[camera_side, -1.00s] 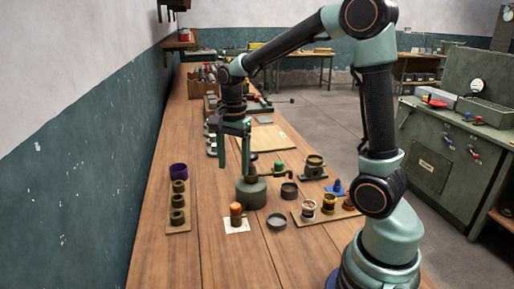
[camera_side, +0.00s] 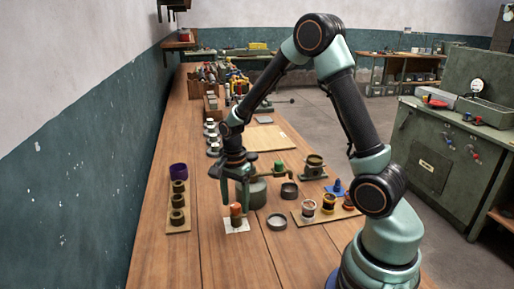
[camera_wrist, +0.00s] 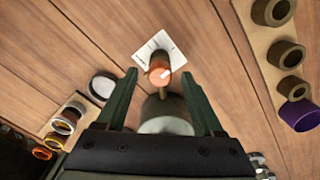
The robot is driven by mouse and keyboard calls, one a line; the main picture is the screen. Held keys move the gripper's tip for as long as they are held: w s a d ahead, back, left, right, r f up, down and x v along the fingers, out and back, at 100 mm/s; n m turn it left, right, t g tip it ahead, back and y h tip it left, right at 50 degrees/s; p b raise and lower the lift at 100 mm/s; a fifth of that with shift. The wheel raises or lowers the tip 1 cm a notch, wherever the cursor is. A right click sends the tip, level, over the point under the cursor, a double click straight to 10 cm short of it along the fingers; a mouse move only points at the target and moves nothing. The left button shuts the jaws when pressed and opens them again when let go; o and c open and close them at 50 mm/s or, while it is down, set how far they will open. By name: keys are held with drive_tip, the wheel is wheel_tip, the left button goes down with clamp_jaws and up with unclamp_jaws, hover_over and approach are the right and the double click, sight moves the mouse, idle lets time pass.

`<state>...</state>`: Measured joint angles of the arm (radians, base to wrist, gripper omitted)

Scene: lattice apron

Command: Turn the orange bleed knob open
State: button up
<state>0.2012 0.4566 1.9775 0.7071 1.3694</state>
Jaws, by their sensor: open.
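The orange bleed knob (camera_side: 236,211) stands upright on a white card on the bench. In the wrist view the knob (camera_wrist: 159,72) shows a pale pointer mark on its top, and a dark part lies beyond it. My gripper (camera_side: 235,203) is open and points down at the knob in the side view. In the wrist view my gripper (camera_wrist: 157,82) has its two green fingers spread, with the knob between and just beyond their tips. I cannot tell how far above the knob the tips are. Neither finger appears to touch it.
A grey-green cylinder (camera_side: 256,192) stands close behind the knob. A wooden strip with several dark rings (camera_side: 178,222) and a purple cup (camera_side: 179,171) are at left. The bench front is clear.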

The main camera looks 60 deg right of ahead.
drive_tip(key=shift+f, duration=0.2)
clamp_jaws()
